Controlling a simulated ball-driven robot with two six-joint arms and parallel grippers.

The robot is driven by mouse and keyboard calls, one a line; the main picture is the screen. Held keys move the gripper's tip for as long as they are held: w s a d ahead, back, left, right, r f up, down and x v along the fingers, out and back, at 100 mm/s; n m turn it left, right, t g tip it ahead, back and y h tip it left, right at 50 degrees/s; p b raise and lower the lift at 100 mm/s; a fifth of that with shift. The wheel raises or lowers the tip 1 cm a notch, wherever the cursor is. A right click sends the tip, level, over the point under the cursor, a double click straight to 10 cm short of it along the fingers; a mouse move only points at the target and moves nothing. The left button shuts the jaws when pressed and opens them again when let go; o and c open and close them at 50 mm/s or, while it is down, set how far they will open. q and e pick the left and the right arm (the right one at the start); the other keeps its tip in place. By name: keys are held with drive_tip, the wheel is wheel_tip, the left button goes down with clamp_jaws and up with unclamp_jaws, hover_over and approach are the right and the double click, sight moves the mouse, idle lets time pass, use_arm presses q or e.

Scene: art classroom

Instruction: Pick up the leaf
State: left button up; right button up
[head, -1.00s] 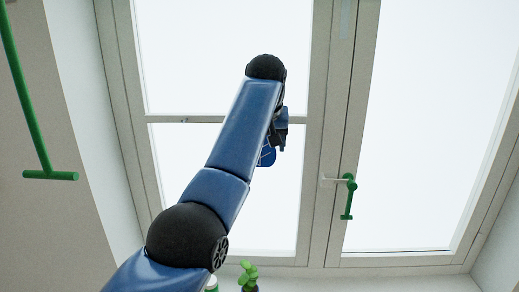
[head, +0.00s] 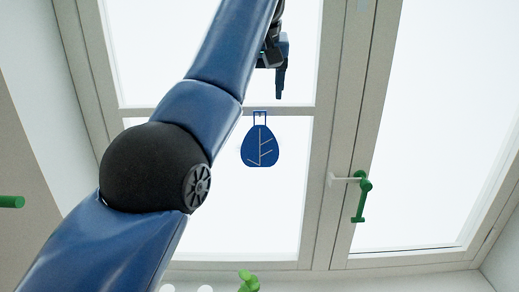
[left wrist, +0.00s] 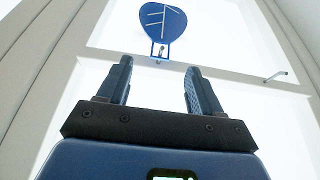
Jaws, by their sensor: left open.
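A flat blue leaf (head: 260,148) with pale vein lines hangs in front of the bright window, its small square loop at the top. It also shows in the left wrist view (left wrist: 162,24), beyond the fingertips, with the loop toward my gripper. My left gripper (head: 279,82) is above the leaf in the head view, partly hidden by my arm. In the left wrist view my left gripper (left wrist: 155,75) is open, its two fingers apart with nothing between them. My right gripper is not in view.
The window frame (head: 335,170) and its crossbar (head: 215,116) lie behind the leaf. A green window handle (head: 362,195) sticks out to the right. A green plant (head: 249,281) stands low at the bottom edge.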

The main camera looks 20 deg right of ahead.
sight(260, 114)
use_arm(q)
drive_tip(key=x, duration=0.2)
drive_tip(key=b+x, duration=0.1)
drive_tip(key=x, duration=0.2)
drive_tip(key=shift+w+a+r, duration=0.1)
drive_tip(key=shift+w, duration=0.15)
drive_tip(key=shift+f, duration=0.95)
drive_tip(key=shift+s+f+p, duration=0.1)
drive_tip(key=shift+f+p, duration=0.3)
drive_tip(key=shift+f, duration=0.05)
drive_tip(key=shift+w+f, duration=0.3)
drive_tip(key=shift+w, duration=0.1)
drive_tip(key=shift+s, duration=0.2)
clamp_jaws()
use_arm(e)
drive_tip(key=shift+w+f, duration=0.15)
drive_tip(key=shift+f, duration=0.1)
